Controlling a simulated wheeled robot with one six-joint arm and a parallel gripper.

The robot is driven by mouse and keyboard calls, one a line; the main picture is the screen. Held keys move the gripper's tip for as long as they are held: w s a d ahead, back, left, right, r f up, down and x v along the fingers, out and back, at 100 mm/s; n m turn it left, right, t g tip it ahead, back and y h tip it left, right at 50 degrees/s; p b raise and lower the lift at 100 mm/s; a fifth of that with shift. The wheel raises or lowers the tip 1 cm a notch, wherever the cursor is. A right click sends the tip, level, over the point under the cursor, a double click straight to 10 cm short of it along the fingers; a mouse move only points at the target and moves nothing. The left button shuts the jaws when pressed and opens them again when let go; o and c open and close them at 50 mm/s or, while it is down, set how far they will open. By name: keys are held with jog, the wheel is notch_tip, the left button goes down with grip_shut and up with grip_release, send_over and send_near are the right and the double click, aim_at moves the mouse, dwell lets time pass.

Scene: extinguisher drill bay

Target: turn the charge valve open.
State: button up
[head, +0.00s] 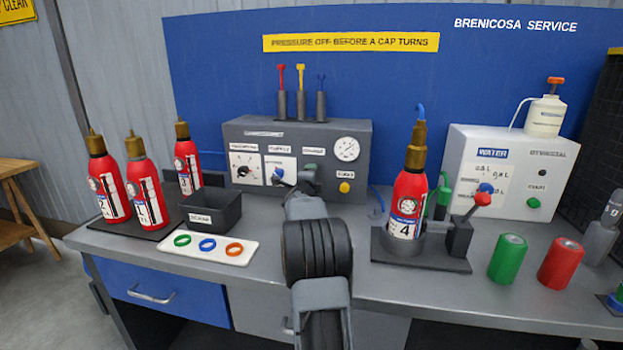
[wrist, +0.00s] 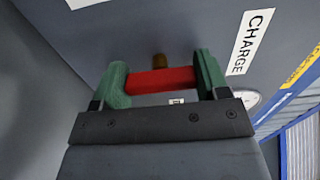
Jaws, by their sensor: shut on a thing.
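The charge valve's red handle (wrist: 160,82) shows in the wrist view as a short bar in front of the grey panel, with a brass stem (wrist: 159,61) behind it. A white CHARGE label (wrist: 251,42) is on the panel beside it. My gripper (wrist: 160,84) has its green fingers at the two ends of the bar and is shut on it. My arm and gripper hide the valve handle there.
A gauge (head: 346,149) and yellow button (head: 345,188) sit right of my gripper. A black bin (head: 213,211) and white ring tray (head: 236,256) are left of my arm. Extinguisher 4 (head: 409,187) stands upright in a holder to the right. Three more extinguishers stand far left.

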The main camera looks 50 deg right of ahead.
dwell(0.4)
jog(key=o, duration=0.9)
jog(key=shift+o, duration=0.2)
jog(key=v, duration=1.3)
jog(key=shift+s+a+b, duration=0.2)
jog(key=shift+a+b, duration=0.15)
jog(key=shift+b, duration=0.1)
